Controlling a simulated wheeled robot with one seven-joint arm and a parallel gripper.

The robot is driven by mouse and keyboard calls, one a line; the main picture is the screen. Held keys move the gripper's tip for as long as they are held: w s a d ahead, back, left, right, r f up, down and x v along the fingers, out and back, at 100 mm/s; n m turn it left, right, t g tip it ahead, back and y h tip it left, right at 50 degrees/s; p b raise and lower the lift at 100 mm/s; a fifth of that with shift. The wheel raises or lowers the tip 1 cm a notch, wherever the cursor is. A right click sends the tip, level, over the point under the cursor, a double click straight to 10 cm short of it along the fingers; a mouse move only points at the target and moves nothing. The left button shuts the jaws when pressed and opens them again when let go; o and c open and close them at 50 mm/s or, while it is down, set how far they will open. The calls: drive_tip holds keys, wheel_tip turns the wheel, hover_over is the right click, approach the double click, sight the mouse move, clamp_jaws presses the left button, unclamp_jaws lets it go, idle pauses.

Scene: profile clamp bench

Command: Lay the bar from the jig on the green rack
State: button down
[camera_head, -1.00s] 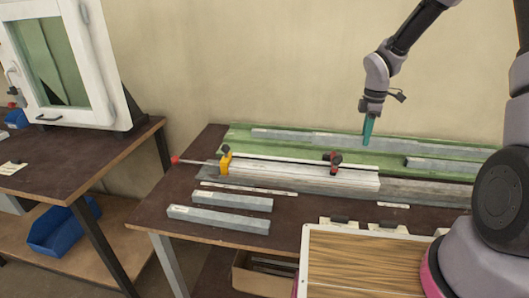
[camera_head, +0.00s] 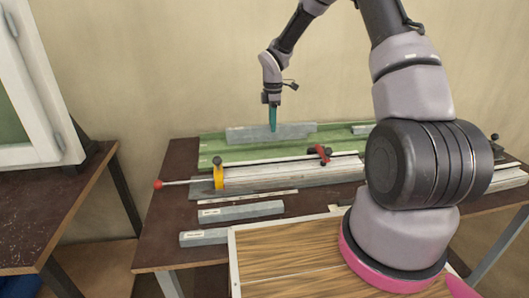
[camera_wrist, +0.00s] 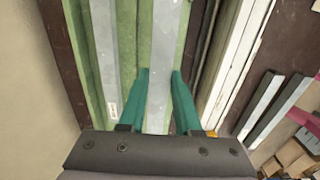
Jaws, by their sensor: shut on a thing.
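My gripper (camera_head: 273,126), with teal fingers, is shut on a grey bar (camera_head: 296,131) over the green rack (camera_head: 212,152). In the wrist view the held bar (camera_wrist: 168,40) runs lengthwise between the fingers (camera_wrist: 160,88), roughly in line with the rack's grooves. I cannot tell whether it touches the rack. Another grey bar (camera_wrist: 103,50) with a small label lies beside it on the rack, to its left in the wrist view. The jig (camera_head: 275,177), a long pale fixture with a yellow stop and red handles, stands in front of the rack.
Two labelled bars (camera_head: 240,212) lie on the dark bench before the jig. A grey piece (camera_head: 362,129) shows at the rack's right, partly hidden by my arm. A wood-topped tray (camera_head: 290,258) is at the front. A window frame (camera_head: 35,100) stands at far left.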

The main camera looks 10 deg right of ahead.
wheel_tip(320, 180, down, 9)
drive_tip(key=shift+r, duration=0.1)
idle(0.3)
drive_tip(key=c, duration=0.6)
unclamp_jaws()
